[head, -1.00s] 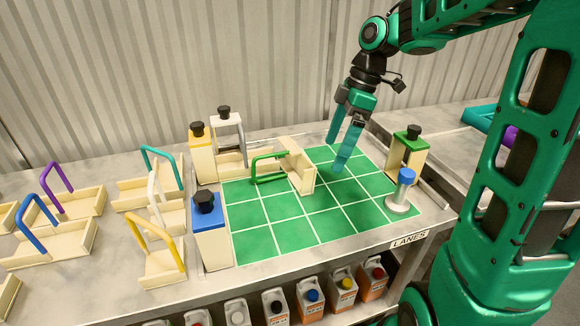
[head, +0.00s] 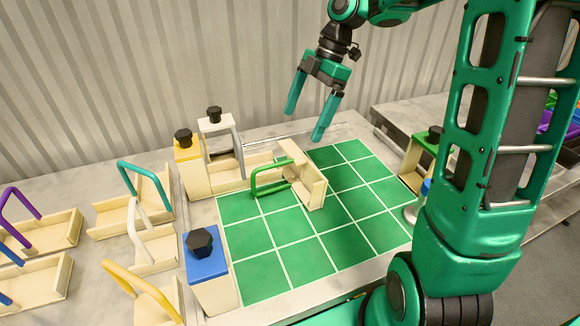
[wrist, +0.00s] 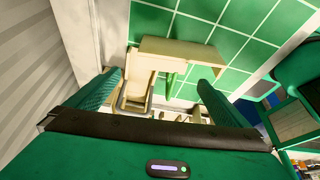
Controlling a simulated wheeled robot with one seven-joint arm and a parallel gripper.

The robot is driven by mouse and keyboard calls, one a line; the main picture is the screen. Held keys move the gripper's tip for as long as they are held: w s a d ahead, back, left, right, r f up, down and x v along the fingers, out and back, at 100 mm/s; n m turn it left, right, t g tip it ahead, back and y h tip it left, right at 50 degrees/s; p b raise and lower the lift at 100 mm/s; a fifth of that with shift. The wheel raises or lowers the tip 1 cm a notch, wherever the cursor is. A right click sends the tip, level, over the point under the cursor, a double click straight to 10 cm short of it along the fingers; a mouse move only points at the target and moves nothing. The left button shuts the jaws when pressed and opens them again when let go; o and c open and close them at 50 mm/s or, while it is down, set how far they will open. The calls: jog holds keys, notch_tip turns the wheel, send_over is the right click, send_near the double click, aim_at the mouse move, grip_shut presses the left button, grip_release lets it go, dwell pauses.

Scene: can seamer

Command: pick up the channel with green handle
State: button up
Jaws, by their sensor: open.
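The channel with green handle (head: 311,183) is a cream trough piece on the green gridded mat (head: 262,275), near its back left. Its green handle (head: 270,174) arches out toward the left in the head view. In the wrist view the channel (wrist: 185,52) lies ahead between the fingers, with part of the green handle (wrist: 170,82) showing below it. My gripper (head: 304,124) is open and empty, above and behind the channel, with its teal fingers pointing down. Its fingers also show in the wrist view (wrist: 159,80), apart from the channel.
Yellow-topped (head: 192,170), blue-topped (head: 209,281) and green-topped (head: 415,160) posts stand at the mat's edges. Several other handled channels fill the left. The mat's front is clear.

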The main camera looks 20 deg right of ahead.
aim_at(289, 151)
jog(key=x, duration=0.5)
jog(key=shift+w, duration=0.2)
jog(key=x, duration=0.4)
jog(key=shift+s+a+f, duration=0.15)
jog(key=shift+s+a, duration=0.1)
jog(key=shift+s, duration=0.15)
jog(key=shift+a+f, duration=0.2)
jog(key=shift+f, duration=0.4)
jog(key=shift+c, duration=0.6)
jog(key=c, duration=1.2)
jog(key=shift+o, duration=0.2)
jog(key=shift+r, duration=0.15)
